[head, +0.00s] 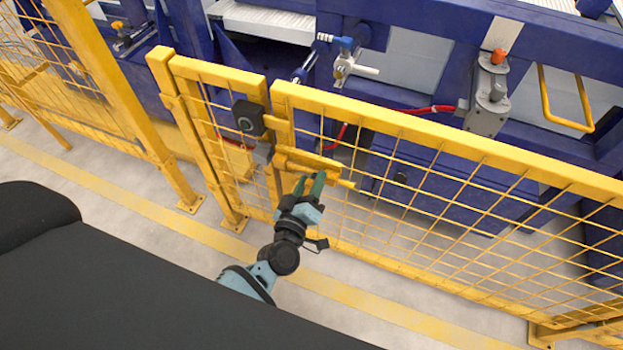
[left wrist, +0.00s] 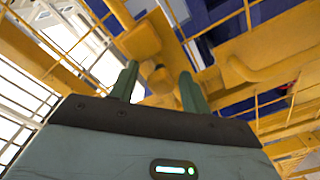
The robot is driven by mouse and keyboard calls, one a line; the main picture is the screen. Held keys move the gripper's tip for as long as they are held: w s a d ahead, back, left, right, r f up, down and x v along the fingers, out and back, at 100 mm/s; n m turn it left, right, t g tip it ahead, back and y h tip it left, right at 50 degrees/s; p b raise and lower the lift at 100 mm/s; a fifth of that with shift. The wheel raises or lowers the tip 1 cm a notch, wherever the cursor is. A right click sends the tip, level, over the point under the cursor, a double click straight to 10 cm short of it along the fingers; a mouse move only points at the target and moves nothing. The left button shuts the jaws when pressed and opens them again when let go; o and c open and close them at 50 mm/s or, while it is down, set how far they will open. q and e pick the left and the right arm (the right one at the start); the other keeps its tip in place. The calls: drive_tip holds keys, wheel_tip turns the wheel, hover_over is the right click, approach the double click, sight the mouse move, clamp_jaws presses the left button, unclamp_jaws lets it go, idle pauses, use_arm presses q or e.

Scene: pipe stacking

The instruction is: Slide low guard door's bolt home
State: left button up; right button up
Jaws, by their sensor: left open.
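The low guard door (head: 450,142) is a yellow frame with wire mesh, beside a narrower yellow fence panel (head: 215,72). The yellow bolt (head: 305,162) lies along the door's upper left part, near the gap to that panel. How far the bolt reaches across is hard to tell. My left gripper (head: 310,183) is just below and in front of the bolt, its green fingers pointing up at it. In the left wrist view the fingers (left wrist: 158,88) are apart, with a rounded yellow knob (left wrist: 160,78) showing between them. Contact cannot be told. My right gripper is not in view.
A black box (head: 248,118) is mounted on the fence panel left of the bolt. Blue machinery with a red hose (head: 432,109) stands behind the door. Yellow posts stand at left. The grey floor in front, with a yellow line (head: 375,308), is clear.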

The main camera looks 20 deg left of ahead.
sight(290, 166)
use_arm(q)
drive_tip(key=shift+w, duration=0.55)
clamp_jaws()
drive_tip(key=a, duration=0.5)
drive_tip(key=shift+w+a+r, duration=0.1)
drive_tip(key=shift+w+a, duration=0.05)
drive_tip(key=shift+a, duration=0.45)
unclamp_jaws()
